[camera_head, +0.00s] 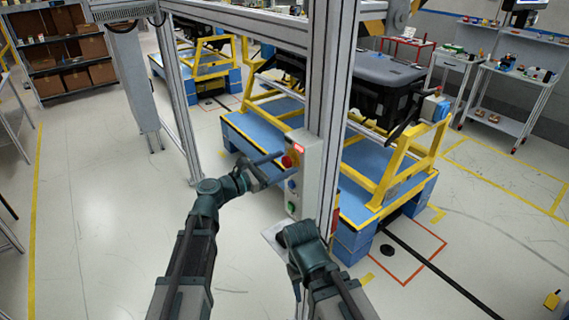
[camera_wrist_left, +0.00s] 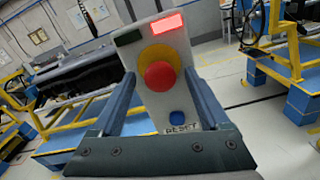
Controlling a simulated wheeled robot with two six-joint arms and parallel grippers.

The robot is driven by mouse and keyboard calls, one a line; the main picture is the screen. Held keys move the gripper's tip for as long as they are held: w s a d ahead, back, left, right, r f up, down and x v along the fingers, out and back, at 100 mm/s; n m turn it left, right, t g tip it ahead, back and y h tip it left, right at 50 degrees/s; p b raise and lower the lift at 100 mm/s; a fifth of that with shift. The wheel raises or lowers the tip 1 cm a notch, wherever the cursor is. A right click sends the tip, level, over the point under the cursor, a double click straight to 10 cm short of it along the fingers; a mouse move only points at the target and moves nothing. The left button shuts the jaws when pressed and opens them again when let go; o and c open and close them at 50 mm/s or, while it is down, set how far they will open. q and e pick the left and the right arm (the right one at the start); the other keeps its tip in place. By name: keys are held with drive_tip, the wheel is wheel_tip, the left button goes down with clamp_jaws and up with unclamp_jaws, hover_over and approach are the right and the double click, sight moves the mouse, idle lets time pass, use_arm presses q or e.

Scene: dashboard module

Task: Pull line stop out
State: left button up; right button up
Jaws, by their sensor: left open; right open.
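The line stop is a red mushroom knob (camera_head: 287,161) on a yellow round plate, on a grey control box (camera_head: 309,175) fixed to an aluminium post. The left wrist view shows the red knob (camera_wrist_left: 160,75) nearly face on. A red lamp (camera_wrist_left: 168,23) is lit above it, and a blue button (camera_wrist_left: 178,117) marked RESET is below. My left gripper (camera_head: 272,168) is open in front of the box. Its fingers (camera_wrist_left: 163,98) lie either side of the knob, with visible gaps. My right gripper (camera_head: 299,236) is open, low beside the post; its fingertips are hard to make out.
The aluminium post (camera_head: 328,110) rises behind the box. Blue and yellow stands (camera_head: 365,185) carrying a black dashboard module (camera_head: 375,80) are behind it. A shelf with brown boxes (camera_head: 75,77) is far left, and trolleys (camera_head: 507,97) are at right. The floor at left is clear.

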use_arm(q)
drive_tip(key=shift+w+d, duration=0.3)
drive_tip(key=shift+d, duration=0.15)
clamp_jaws()
idle(1.2)
